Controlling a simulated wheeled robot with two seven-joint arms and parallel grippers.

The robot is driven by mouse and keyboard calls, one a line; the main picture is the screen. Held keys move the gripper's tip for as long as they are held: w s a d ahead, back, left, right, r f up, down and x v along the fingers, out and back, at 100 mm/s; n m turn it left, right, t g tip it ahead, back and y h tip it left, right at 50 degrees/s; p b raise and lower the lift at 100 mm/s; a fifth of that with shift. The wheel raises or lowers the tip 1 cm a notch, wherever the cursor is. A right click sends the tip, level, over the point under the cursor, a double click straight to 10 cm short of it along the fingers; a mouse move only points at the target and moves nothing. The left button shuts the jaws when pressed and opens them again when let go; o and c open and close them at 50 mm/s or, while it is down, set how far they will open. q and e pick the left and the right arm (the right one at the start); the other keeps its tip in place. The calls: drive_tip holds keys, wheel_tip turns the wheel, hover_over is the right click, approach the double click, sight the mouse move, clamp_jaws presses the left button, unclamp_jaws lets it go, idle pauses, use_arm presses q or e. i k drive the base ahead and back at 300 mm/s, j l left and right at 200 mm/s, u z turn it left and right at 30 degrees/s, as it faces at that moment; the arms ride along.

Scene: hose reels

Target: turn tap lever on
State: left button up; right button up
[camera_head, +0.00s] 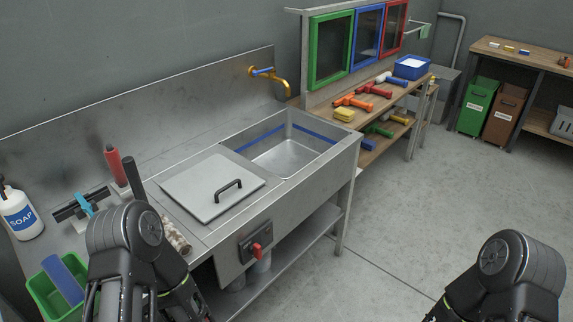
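A brass tap (281,83) with a blue lever (263,71) is fixed to the metal splashback above the sink basin (285,158). The lever lies close to the wall; I cannot tell its exact setting. My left arm stands at the lower left, in front of the counter, well apart from the tap. My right arm stands at the lower right, over the floor. The fingers of both grippers are not visible, so whether they are open or shut is hidden.
A grey lid with a black handle (228,190) covers the counter left of the basin. A red switch (256,250) is on the sink's front. A soap bottle (18,212), a green tub (40,286) and upright red and black handles crowd the left. The floor at right is clear.

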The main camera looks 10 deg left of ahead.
sight(271, 69)
drive_tip(key=i+l+u, duration=0.1)
drive_tip(key=i+l, duration=0.45)
drive_tip(key=l, duration=0.3)
drive_tip(key=i+l+u, duration=0.15)
drive_tip(key=i+l, duration=0.15)
drive_tip(key=l, duration=0.15)
drive_tip(key=i+l, duration=0.2)
drive_tip(key=l, duration=0.25)
drive_tip(key=i+l+u, duration=0.15)
drive_tip(key=l, duration=0.35)
drive_tip(key=i+l, duration=0.35)
drive_tip(key=l, duration=0.15)
drive_tip(key=i+l+u, duration=0.15)
drive_tip(key=l, duration=0.35)
drive_tip(key=i+l, duration=0.25)
drive_tip(key=l, duration=0.25)
drive_tip(key=u, duration=0.05)
